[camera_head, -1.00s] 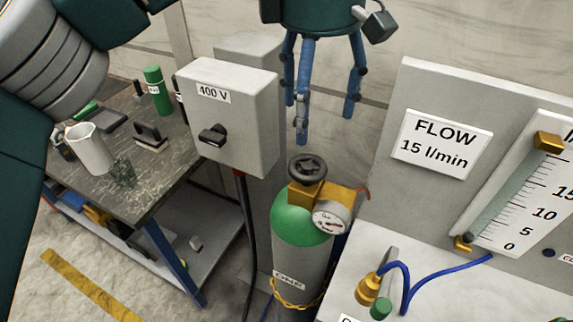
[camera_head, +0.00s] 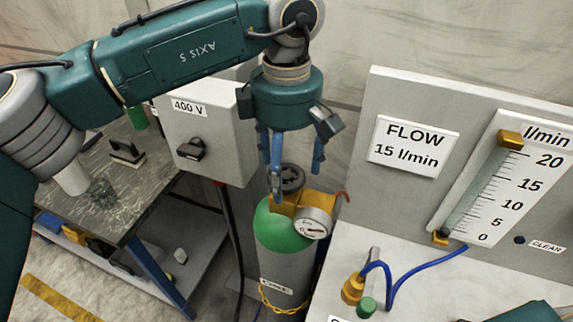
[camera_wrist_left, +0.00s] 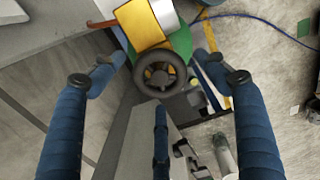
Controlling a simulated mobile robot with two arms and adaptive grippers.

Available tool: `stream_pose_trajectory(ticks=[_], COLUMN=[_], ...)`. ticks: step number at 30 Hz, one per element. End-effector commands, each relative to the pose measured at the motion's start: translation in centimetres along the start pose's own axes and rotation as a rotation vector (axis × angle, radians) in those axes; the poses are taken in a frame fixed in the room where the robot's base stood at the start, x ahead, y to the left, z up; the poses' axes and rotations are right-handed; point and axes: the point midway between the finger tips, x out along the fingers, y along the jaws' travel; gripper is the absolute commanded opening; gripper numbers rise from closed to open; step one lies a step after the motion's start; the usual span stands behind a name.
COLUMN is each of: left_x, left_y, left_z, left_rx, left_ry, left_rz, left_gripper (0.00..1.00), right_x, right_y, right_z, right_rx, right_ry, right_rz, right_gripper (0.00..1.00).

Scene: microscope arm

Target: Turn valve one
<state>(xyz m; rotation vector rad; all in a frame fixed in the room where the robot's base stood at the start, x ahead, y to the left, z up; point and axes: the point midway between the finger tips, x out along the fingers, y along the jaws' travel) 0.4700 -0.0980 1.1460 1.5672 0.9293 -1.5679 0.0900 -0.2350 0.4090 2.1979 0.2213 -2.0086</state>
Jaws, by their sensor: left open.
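A gas cylinder with a green top (camera_head: 277,232) stands between the grey cabinet and the white bench, its label seeming to read ONE. On it sits a black valve handwheel (camera_head: 293,178) beside a brass fitting (camera_head: 318,203) and a round gauge (camera_head: 314,223). My left gripper (camera_head: 287,168) hangs over the handwheel with its blue fingers pointing down, spread open and empty. In the left wrist view the handwheel (camera_wrist_left: 160,74) lies between the spread fingers (camera_wrist_left: 160,92); contact cannot be made out. A finger partly covers the wheel in the head view. My right gripper is out of view.
A grey 400 V box (camera_head: 203,140) with a black switch stands close left of the cylinder. A flow panel (camera_head: 412,150) and white bench (camera_head: 350,255) with a brass valve (camera_head: 353,288) and blue hose are right. A dark workbench (camera_head: 135,212) is left.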

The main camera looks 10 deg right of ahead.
Motion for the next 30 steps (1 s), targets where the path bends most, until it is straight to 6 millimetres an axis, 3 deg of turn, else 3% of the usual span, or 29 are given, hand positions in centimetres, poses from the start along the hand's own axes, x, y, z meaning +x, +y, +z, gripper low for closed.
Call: stream_pose_trajectory(ticks=[2, 9, 14, 21, 30], left_x=[0.0, 0.0, 0.1, 0.3, -0.1], left_y=[0.0, 0.0, 0.0, 0.1, 0.0], left_z=[0.0, 0.0, 0.0, 0.0, 0.0], left_rx=[0.000, 0.000, -0.025, -0.272, -0.401], left_ry=[0.000, 0.000, 0.000, 0.000, 0.000], left_rz=[0.000, 0.000, 0.000, 0.001, 0.001], left_gripper=[0.74, 0.29, 0.29, 0.29, 0.29], right_x=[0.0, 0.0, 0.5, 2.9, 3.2], right_y=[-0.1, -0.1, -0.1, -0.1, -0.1], right_z=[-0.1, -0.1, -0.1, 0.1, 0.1], right_rx=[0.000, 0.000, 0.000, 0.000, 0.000], right_ry=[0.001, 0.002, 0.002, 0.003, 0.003], right_rz=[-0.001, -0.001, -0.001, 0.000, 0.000], right_gripper=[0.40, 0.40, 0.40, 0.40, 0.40])
